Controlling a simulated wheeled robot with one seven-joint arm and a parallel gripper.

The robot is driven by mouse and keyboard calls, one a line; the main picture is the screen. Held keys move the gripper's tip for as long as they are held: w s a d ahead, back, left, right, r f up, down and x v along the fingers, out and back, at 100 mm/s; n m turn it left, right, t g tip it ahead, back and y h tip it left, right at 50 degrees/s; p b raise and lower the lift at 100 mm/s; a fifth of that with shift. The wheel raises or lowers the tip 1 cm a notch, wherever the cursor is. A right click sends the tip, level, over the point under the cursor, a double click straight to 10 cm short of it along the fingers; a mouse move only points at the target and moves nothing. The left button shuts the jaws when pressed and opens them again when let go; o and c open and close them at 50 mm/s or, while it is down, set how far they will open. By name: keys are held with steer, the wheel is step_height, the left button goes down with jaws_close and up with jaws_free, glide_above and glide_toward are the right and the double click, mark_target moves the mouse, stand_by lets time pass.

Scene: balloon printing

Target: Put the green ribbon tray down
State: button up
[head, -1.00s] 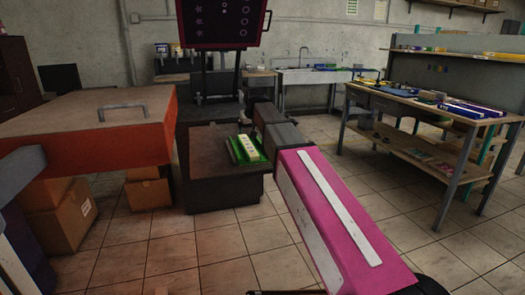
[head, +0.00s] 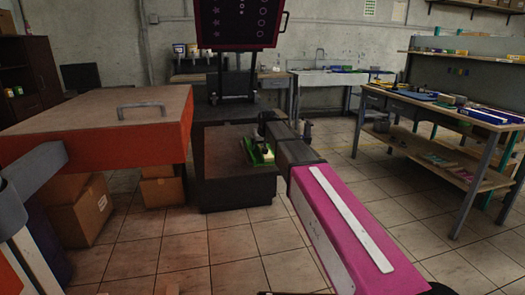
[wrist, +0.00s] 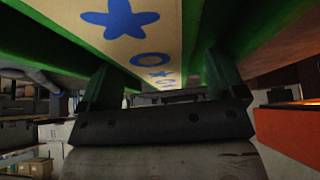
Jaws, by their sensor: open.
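The green ribbon tray (head: 248,148), with a pale strip in it, shows at the top of the dark low cabinet in the head view. I cannot tell whether it rests fully on that surface. In the wrist view the tray's green side (wrist: 55,45) fills the top, with a cream ribbon (wrist: 160,42) marked with blue stars and circles between its sides. My gripper (wrist: 165,88) is open, its two fingers spread apart close to the tray. In the head view my pink-covered arm reaches toward the tray and hides part of it.
The dark cabinet (head: 235,192) stands below a screen (head: 240,25). An orange-sided bench (head: 100,108) is at left, with cardboard boxes (head: 80,212) under it. A worktable (head: 400,103) stands at right. The tiled floor between is clear.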

steer(key=shift+w, duration=0.1)
steer(key=c, duration=1.3)
